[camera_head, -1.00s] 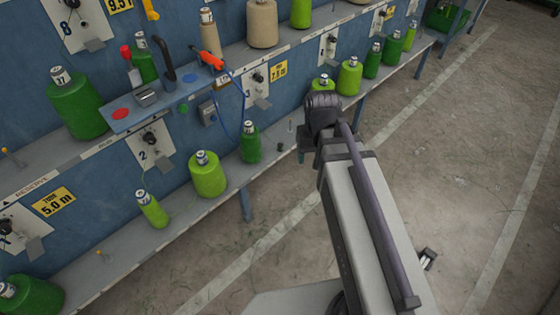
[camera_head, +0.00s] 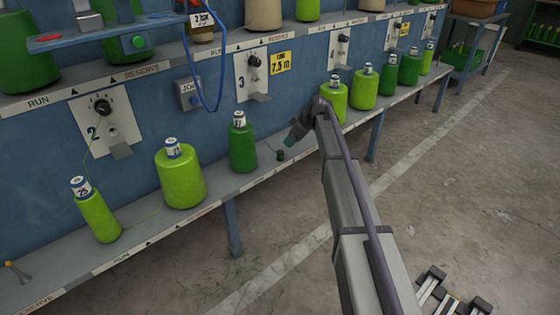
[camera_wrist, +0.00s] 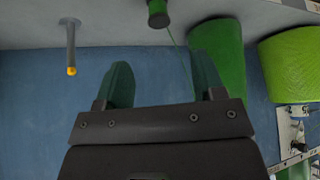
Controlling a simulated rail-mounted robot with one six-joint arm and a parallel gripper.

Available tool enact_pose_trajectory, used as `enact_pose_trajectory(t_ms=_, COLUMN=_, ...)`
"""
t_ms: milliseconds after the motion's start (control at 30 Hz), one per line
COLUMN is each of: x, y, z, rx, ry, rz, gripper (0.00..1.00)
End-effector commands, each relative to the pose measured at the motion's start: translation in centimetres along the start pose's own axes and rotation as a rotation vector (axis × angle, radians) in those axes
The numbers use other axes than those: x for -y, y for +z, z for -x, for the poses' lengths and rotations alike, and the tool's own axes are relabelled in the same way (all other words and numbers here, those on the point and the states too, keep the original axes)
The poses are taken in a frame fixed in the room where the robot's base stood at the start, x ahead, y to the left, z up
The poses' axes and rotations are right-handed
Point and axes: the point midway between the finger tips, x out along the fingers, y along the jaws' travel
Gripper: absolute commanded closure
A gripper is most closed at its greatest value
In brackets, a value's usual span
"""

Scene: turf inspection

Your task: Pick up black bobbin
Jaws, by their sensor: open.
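A small black bobbin (camera_head: 280,155) stands on the lower shelf, just right of a dark green cone (camera_head: 242,147). In the wrist view the bobbin (camera_wrist: 158,14) is at the top edge, partly cut off, with a thin green thread running from it. My gripper (camera_head: 291,140) is at the shelf, close to the bobbin and slightly right of it in the head view. In the wrist view my gripper (camera_wrist: 160,70) has its two teal fingers apart with nothing between them. The bobbin lies beyond the fingertips.
A yellow-tipped peg (camera_wrist: 70,45) stands left of the fingers in the wrist view. The dark green cone (camera_wrist: 220,60) is close by the right finger. Light green cones (camera_head: 334,98) stand farther along the shelf. The blue wall panel (camera_head: 150,60) backs the shelf.

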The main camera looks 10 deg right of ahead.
Motion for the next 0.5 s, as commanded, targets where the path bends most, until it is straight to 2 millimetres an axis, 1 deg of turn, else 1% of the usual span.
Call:
enact_pose_trajectory(t_ms=233, x=-0.1, y=0.6, z=-5.1, rx=0.002, ry=0.0, rz=-0.001, gripper=0.37)
enact_pose_trajectory(t_ms=300, x=0.0, y=0.4, z=-5.8, rx=0.002, ry=0.0, rz=-0.001, gripper=0.37)
enact_pose_trajectory(t_ms=433, x=0.0, y=0.2, z=-5.7, rx=0.002, ry=0.0, rz=-0.003, gripper=0.37)
enact_pose_trajectory(t_ms=500, x=0.0, y=0.4, z=-6.5, rx=0.003, ry=0.0, rz=-0.002, gripper=0.37)
